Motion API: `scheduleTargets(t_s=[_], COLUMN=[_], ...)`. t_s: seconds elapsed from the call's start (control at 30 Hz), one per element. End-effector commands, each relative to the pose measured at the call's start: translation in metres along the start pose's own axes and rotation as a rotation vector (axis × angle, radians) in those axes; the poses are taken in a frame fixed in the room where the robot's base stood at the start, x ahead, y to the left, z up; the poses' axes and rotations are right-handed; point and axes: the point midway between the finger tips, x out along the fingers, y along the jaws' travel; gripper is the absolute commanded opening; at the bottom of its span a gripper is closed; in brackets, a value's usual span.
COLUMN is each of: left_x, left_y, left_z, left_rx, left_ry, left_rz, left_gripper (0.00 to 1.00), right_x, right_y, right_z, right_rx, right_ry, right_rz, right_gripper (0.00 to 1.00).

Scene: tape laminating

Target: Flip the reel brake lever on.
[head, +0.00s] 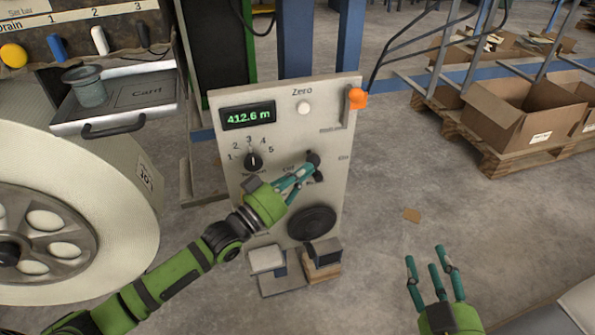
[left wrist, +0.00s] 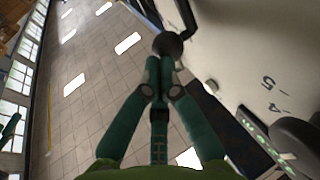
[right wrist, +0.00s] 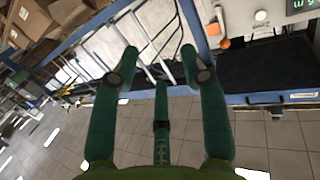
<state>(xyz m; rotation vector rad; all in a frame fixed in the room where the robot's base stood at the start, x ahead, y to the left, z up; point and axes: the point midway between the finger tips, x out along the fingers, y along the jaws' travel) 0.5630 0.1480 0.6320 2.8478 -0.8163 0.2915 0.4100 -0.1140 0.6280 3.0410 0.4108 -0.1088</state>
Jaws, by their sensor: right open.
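The beige control panel (head: 228,135) stands in the middle of the head view. My right gripper (head: 434,262) is open and empty above the floor.
An orange handle (head: 357,98) is at the panel's upper right edge. The panel also has a green display (head: 248,115) reading 412.6 m, a white Zero button (head: 303,107) and a numbered knob (head: 253,161). A large reel (head: 115,205) is at left. Cardboard boxes (head: 520,120) stand at right.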

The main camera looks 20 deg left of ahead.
Motion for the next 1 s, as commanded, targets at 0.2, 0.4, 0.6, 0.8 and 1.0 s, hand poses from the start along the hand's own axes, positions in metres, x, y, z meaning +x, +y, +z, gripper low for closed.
scheduleTargets(t_s=[0.2,0.4,0.6,0.8,1.0], left_x=[0.004,0.007,0.01,0.012,0.015], left_y=[0.002,0.003,0.005,0.005,0.007], left_z=[-0.006,-0.006,-0.006,-0.007,-0.007], left_rx=[0.035,0.065,0.088,0.108,0.119], left_ry=[-0.075,-0.14,-0.193,-0.238,-0.266], left_rz=[0.001,0.001,0.001,0.001,0.0], left_gripper=[0.0,0.0,0.0,0.0,0.0], right_x=[-0.022,-0.071,-0.129,-0.144,-0.136], right_y=[0.016,0.026,0.029,0.029,0.027], right_z=[0.073,0.132,0.166,0.189,0.217], right_rx=[0.021,0.049,0.081,0.093,0.094], right_ry=[-0.405,-0.778,-1.089,-1.204,-1.219], right_rz=[0.035,0.057,0.068,0.067,0.062], right_gripper=[0.45,0.45,0.45,0.45,0.45])
